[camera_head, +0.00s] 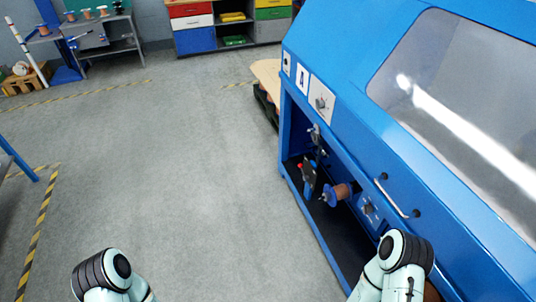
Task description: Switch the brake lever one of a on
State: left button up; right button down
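A large blue machine (325,62) marked with a letter A stands on the right. In its open lower bay is a dark lever-like part (308,178) with a small red tip, beside a copper-coloured spool (343,191). Another dark and metal part (317,138) sits higher in the bay. I cannot tell which part is the brake lever or what position it is in. Parts of both my arms show at the bottom edge, the right one in front of the machine. Neither gripper's fingers can be seen.
A small grey panel with a knob (322,101) is next to the A label. A metal handle (397,199) sits below the machine's window. Coloured drawers (195,22) and a workbench (103,38) stand at the back. The grey floor (180,160) left of the machine is clear.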

aim_at(306, 176)
jog(key=i+j+u, duration=0.15)
jog(key=i+u, duration=0.35)
jog(key=i, duration=1)
jog(key=i+z, duration=0.35)
jog(key=i+j+z, duration=0.2)
jog(key=i+z, duration=0.15)
jog(key=i+j+z, duration=0.55)
jog(key=z, duration=0.15)
jog(key=i+j+z, duration=0.2)
jog(key=z, duration=0.15)
jog(key=i+j+z, duration=0.15)
jog(key=j+z, duration=0.2)
jog(key=i+j+z, duration=0.2)
jog(key=j+z, duration=0.25)
jog(key=j, duration=0.2)
